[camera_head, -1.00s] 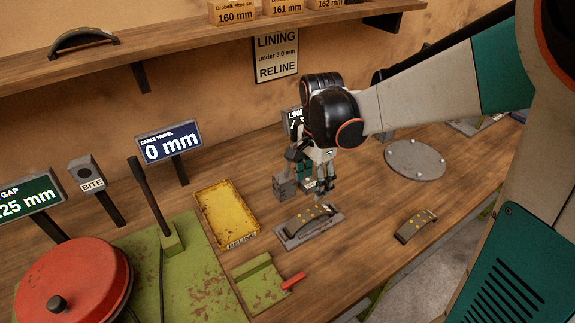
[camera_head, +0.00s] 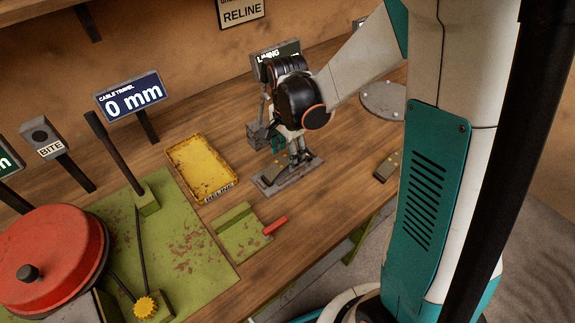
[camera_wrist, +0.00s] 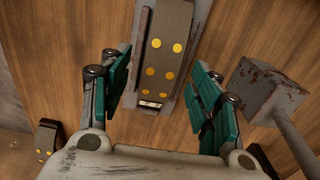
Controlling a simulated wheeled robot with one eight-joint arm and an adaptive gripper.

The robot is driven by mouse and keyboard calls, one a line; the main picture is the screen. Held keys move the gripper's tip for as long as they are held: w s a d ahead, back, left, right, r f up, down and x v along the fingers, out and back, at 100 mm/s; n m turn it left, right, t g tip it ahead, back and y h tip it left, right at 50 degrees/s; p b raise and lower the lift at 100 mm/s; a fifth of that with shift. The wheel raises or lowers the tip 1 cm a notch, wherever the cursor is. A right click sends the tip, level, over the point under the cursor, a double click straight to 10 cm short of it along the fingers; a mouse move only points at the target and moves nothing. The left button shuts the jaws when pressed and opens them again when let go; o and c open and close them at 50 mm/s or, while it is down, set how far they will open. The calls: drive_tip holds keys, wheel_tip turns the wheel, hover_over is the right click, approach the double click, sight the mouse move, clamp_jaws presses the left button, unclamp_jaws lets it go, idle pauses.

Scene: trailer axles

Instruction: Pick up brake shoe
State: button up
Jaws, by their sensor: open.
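A dark curved brake shoe with yellow rivet dots (camera_wrist: 166,55) lies on a grey flat cradle (camera_head: 262,187) on the bench; in the head view the shoe (camera_head: 275,173) is partly hidden by my gripper. My gripper (camera_head: 298,160) is open and low over the cradle. In the wrist view my gripper's teal fingers (camera_wrist: 160,90) stand apart on either side of the shoe's near end, with nothing between them held. A second brake shoe (camera_head: 388,167) lies on the bench to the right, and it also shows in the wrist view (camera_wrist: 45,140).
A yellow RELINE tray (camera_head: 205,168) lies left of the cradle. A green fixture with a red handle (camera_head: 275,226) sits in front. A grey block on a rod (camera_wrist: 262,88) stands close right of the fingers in the wrist view. A red drum (camera_head: 50,262) is far left.

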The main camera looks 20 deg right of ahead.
wheel_tip(320, 180, down, 3)
drive_tip(key=shift+r, duration=0.25)
drive_tip(key=shift+c, duration=0.6)
clamp_jaws()
drive_tip(key=shift+r, duration=0.1)
wheel_tip(320, 180, up, 20)
drive_tip(key=p, duration=0.5)
drive_tip(key=shift+p, duration=0.3)
